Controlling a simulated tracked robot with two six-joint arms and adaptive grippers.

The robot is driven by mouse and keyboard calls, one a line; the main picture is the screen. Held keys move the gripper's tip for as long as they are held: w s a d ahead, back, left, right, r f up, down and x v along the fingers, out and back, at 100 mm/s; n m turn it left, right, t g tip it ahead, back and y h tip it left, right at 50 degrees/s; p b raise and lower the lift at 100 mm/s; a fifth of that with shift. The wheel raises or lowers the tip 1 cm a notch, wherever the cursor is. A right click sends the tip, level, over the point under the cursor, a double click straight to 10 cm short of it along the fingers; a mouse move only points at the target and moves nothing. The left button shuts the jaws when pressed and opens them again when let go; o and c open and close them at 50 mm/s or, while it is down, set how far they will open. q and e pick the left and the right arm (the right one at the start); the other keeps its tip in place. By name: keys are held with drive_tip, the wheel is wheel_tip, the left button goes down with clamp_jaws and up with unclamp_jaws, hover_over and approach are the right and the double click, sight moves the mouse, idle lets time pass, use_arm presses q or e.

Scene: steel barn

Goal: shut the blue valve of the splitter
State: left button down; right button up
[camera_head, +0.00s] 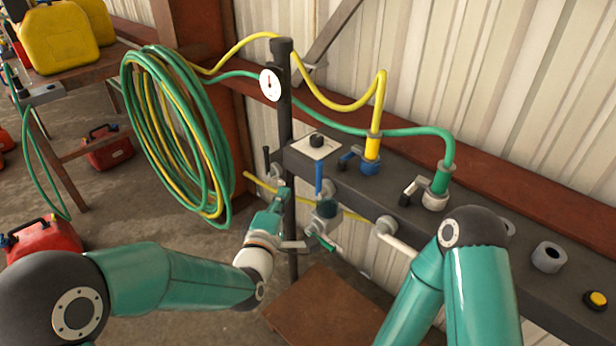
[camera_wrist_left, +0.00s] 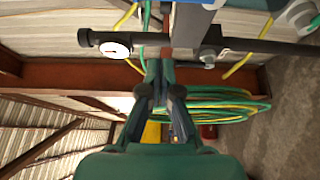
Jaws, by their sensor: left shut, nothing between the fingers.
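An upright blue valve lever (camera_head: 319,178) stands on a grey and teal fitting (camera_head: 326,209) below the dark rail, right of the gauge post. My left gripper (camera_head: 281,192) is shut and empty, just left of this fitting and apart from the lever. A second blue-based valve (camera_head: 370,166) on the rail carries the yellow hose. My right arm is at the right; its gripper is out of view.
The dark rail (camera_head: 470,222) runs along the wall, with a grey lever valve (camera_head: 434,198) under the green hose. A gauge (camera_head: 270,85) is on the post. Coiled hoses (camera_head: 180,135) hang left, and a brown board (camera_head: 322,305) lies below.

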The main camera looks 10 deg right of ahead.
sight(320, 180)
use_arm(q)
drive_tip(key=w+d+p, duration=0.4)
drive_tip(key=w+d, duration=0.1)
drive_tip(key=d, duration=0.2)
drive_tip(key=shift+w, duration=0.4)
drive_tip(key=shift+f, duration=0.1)
